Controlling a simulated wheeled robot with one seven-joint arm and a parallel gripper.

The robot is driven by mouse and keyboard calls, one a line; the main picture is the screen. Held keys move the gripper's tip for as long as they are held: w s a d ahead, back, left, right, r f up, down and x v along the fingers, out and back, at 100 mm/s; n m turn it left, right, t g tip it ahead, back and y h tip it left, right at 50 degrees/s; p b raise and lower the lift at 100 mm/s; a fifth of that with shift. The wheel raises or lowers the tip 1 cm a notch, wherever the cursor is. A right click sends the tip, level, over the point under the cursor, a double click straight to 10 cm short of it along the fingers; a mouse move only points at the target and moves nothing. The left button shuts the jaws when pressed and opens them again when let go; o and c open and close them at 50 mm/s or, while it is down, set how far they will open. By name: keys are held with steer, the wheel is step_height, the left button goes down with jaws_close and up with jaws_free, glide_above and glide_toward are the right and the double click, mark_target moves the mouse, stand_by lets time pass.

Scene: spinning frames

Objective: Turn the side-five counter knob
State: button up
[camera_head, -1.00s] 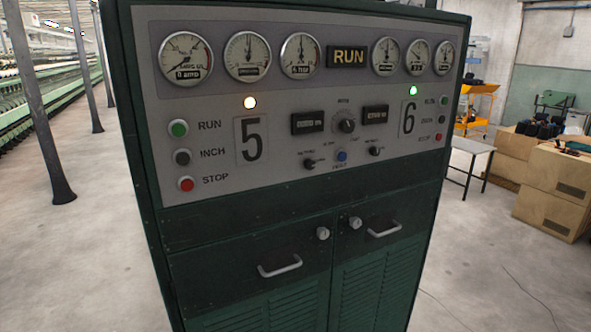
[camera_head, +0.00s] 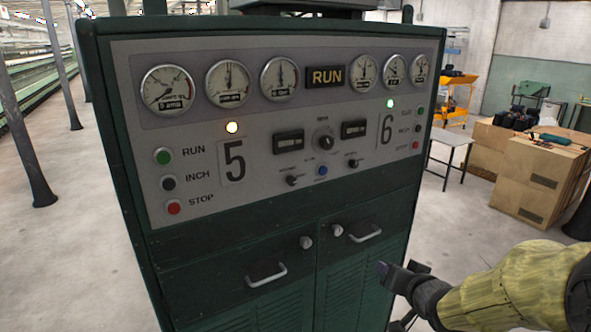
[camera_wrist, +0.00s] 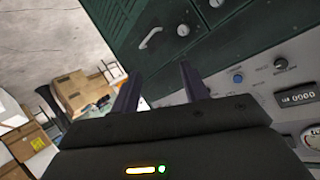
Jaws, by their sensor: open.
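The control panel has a small black knob (camera_head: 291,180) under the left counter window (camera_head: 289,142), on the side marked 5. I take it as the side-five counter knob; its small label is unreadable. In the wrist view, which looks upside down, this knob (camera_wrist: 281,63) shows right of the blue button (camera_wrist: 237,77). My gripper (camera_head: 398,272) is low and right of the knob, in front of the lower cabinet doors. Its two fingers (camera_wrist: 160,88) are apart with nothing between them, well away from the knob.
A similar knob (camera_head: 353,163) sits on the side-6 half, and a larger selector (camera_head: 323,140) is between the counters. Door handles (camera_head: 266,275) and locks stick out below. Cardboard boxes (camera_head: 535,180) and a small table (camera_head: 447,150) stand at right.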

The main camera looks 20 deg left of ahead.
mark_target(293, 183)
steer(key=a+r+n+y+p, duration=0.1)
steer(key=a+r+y+p, duration=0.2)
steer(key=a+r+y, duration=0.6)
steer(key=a+r, duration=0.3)
steer(key=shift+s+a+r+n+g, duration=0.15)
steer(key=shift+a+r+n+g, duration=0.05)
steer(key=shift+a+n+g, duration=0.15)
steer(key=p+x, duration=0.8)
steer(key=x, duration=0.9)
steer(key=shift+w+a, duration=0.1)
steer(key=shift+w, duration=0.2)
